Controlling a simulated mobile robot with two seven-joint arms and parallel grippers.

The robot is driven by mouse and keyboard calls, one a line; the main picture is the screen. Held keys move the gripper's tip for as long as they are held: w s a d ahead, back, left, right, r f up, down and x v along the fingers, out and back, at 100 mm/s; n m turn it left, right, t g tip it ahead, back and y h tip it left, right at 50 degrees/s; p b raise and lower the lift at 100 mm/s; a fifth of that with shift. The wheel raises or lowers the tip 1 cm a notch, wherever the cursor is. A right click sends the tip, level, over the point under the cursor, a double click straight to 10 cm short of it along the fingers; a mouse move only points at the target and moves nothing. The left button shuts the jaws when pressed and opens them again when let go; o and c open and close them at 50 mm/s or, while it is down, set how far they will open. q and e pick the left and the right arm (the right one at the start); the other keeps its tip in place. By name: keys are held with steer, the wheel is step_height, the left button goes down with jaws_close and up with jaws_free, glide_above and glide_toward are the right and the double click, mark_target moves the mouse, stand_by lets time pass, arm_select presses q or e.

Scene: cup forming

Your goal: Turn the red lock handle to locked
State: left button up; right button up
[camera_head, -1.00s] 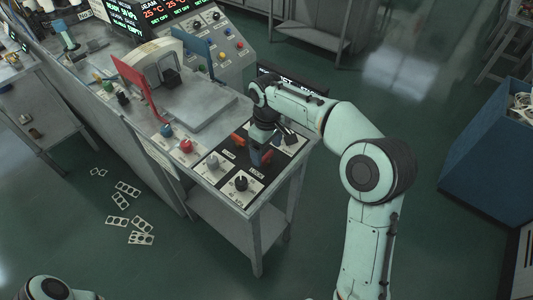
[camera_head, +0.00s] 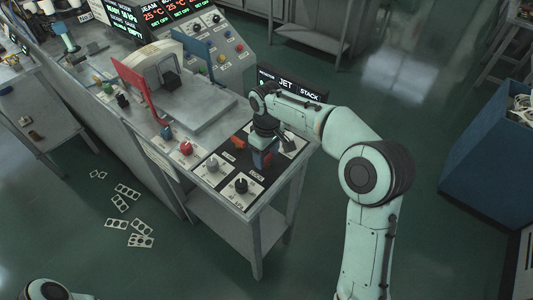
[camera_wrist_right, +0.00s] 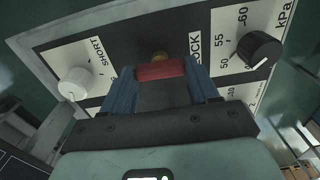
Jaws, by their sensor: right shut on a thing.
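In the right wrist view, the red lock handle (camera_wrist_right: 161,71) lies across the gap between the blue fingers of my right gripper (camera_wrist_right: 163,84). The fingers are shut on it, one at each side. A brass-coloured part shows just behind the handle, and the label ending in "OCK" is partly covered by a finger. In the head view, my right gripper (camera_head: 262,160) points down at the black control panel (camera_head: 222,160) on the table's near right corner. A little red shows beside its fingers. The handle's exact angle is hidden there. My left gripper is out of view.
A black knob (camera_wrist_right: 259,50) with a kPa scale and a white knob (camera_wrist_right: 74,84) flank the handle. A red upright bar (camera_head: 134,84) stands farther left.

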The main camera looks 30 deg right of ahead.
steer(key=m, duration=0.4)
steer(key=shift+p, duration=0.3)
steer(key=m, duration=0.4)
steer(key=shift+m, duration=0.3)
steer(key=m, duration=0.4)
steer(key=shift+m+p, duration=0.3)
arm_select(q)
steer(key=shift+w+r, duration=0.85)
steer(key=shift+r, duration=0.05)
arm_select(e)
steer(key=m, duration=0.4)
steer(key=shift+m, duration=0.4)
steer(key=o, duration=1.1)
steer(key=shift+c, duration=0.2)
